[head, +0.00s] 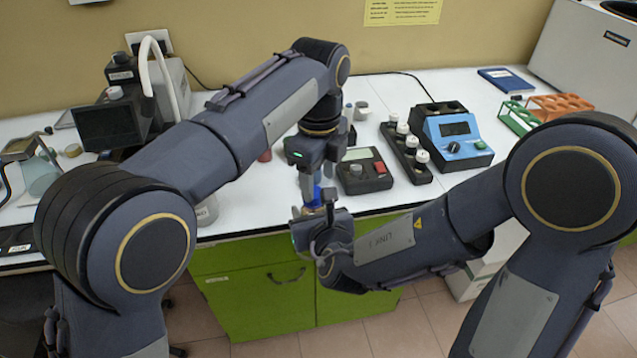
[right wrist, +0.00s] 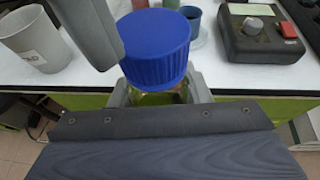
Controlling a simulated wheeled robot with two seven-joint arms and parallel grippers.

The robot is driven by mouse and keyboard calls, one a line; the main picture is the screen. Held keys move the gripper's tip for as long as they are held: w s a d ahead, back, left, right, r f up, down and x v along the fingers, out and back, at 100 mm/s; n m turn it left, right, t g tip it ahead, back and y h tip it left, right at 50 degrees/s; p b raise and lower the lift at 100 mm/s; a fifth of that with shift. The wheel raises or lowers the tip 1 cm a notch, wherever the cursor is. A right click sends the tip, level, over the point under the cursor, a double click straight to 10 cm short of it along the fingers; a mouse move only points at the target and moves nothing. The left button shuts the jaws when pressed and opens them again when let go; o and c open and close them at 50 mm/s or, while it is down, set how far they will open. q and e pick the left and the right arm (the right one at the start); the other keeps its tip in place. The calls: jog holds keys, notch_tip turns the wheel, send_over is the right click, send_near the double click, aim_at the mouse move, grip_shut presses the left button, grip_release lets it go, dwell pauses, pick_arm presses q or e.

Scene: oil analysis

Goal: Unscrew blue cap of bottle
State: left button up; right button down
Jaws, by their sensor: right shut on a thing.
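The bottle (right wrist: 158,98) has a ribbed blue cap (right wrist: 155,48) and yellowish contents. It is upright in the right wrist view, its lower part hidden by my gripper. My right gripper (right wrist: 160,93) is shut on the bottle just below the cap, a finger on each side. In the head view my right gripper (head: 318,222) holds it in front of the table edge. My left gripper (head: 314,190) points down from above at the blue cap. One left finger stands close against the cap's left side in the right wrist view; whether it grips is unclear.
The white table (head: 250,190) lies behind the grippers. A grey device with a red button (head: 363,170), a rack of white-capped vials (head: 408,150) and a blue instrument (head: 455,138) stand to the right. A grey beaker (right wrist: 35,38) stands left. Green cabinets (head: 260,300) are below.

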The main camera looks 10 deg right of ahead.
aim_at(313, 212)
pick_arm(q)
notch_tip(313, 212, up, 2)
jog(key=shift+r, duration=0.2)
jog(key=shift+c, duration=0.6)
jog(key=r, duration=0.1)
jog(key=a+r, duration=0.1)
jog(key=r, duration=0.1)
jog(key=shift+s+r, duration=0.15)
jog(key=shift+a+f, duration=0.1)
jog(key=shift+f, duration=3.85)
jog(key=shift+c, duration=0.2)
jog(key=c, duration=0.9)
jog(key=n, duration=0.3)
jog(key=shift+c, duration=0.2)
